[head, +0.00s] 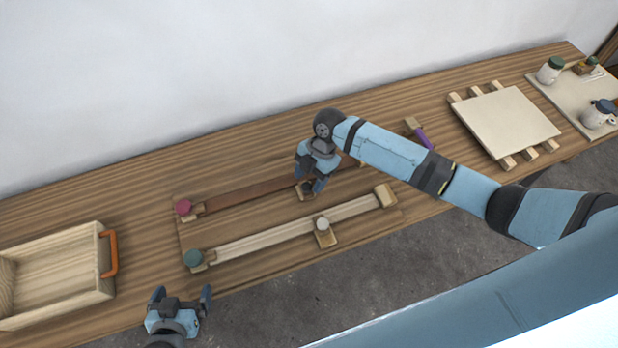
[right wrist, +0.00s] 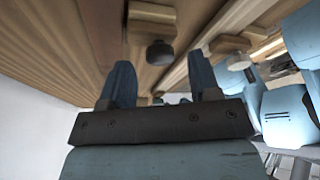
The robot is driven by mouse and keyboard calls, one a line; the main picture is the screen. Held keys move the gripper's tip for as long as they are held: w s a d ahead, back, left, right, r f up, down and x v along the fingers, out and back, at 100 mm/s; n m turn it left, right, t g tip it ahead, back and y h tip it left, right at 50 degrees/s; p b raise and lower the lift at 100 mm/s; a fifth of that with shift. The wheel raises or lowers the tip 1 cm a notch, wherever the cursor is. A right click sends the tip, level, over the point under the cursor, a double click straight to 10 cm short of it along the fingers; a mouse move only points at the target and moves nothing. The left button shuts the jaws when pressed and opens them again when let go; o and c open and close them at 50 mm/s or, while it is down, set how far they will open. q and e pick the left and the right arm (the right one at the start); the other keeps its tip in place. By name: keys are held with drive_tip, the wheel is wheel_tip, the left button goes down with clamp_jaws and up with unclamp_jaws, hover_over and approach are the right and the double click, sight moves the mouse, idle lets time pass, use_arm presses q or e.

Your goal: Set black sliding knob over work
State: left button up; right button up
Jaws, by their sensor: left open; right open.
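The black knob (right wrist: 160,53) sits on a small wooden slider block (right wrist: 150,20), seen in the right wrist view. In the head view the slider block (head: 306,193) shows on the dark brown rail (head: 250,193), under my right gripper (head: 311,184), which hides the knob. My right gripper is open, and in its wrist view the knob appears between and beyond the two blue fingers (right wrist: 163,90), apart from them. My left gripper (head: 181,293) is open and empty at the table's front edge. I cannot tell which thing is the work.
A pale front rail (head: 280,232) carries a white knob (head: 322,224). Red (head: 183,207) and green (head: 194,258) knobs stand at the left ends. A wooden tray (head: 55,275) is left; a purple piece (head: 421,135), a board on slats (head: 503,120) and jars (head: 550,69) are right.

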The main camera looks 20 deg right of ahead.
use_arm(q)
drive_tip(key=shift+s, duration=0.2)
use_arm(e)
drive_tip(key=shift+s+a+f, duration=0.15)
drive_tip(key=shift+a+f, duration=0.1)
drive_tip(key=shift+f, duration=0.35)
